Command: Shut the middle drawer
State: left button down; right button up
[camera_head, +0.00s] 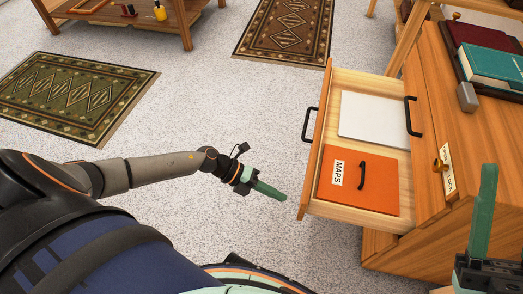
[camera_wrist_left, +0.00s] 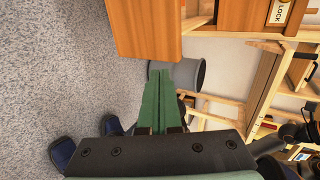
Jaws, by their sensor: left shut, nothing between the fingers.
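A wooden drawer (camera_head: 315,140) stands pulled out from the wooden cabinet (camera_head: 440,80) in the head view, its front panel facing left with a black handle (camera_head: 309,124). I cannot tell from its front whether it is the middle one. Inside lie a white sheet (camera_head: 372,120) and an orange panel (camera_head: 380,185) labelled MAPS with a black handle. My left gripper (camera_head: 282,196) is shut and empty, just left of the drawer front and apart from it. It also shows in the left wrist view (camera_wrist_left: 160,74). My right gripper (camera_head: 484,205) is partly cut off at lower right.
A brass knob (camera_head: 440,165) and a label reading LOCK sit on the cabinet. Books (camera_head: 495,65) lie on its top. A grey bin (camera_wrist_left: 196,75) shows in the left wrist view. Patterned rugs (camera_head: 75,95) lie on open carpet to the left; a wooden table (camera_head: 165,20) stands behind.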

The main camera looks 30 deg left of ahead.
pick_arm(q)
jog(key=shift+w+d, duration=0.25)
jog(key=shift+d, duration=0.75)
jog(key=shift+w+d, duration=0.25)
jog(key=shift+d, duration=0.75)
pick_arm(e)
jog(key=shift+s, duration=0.1)
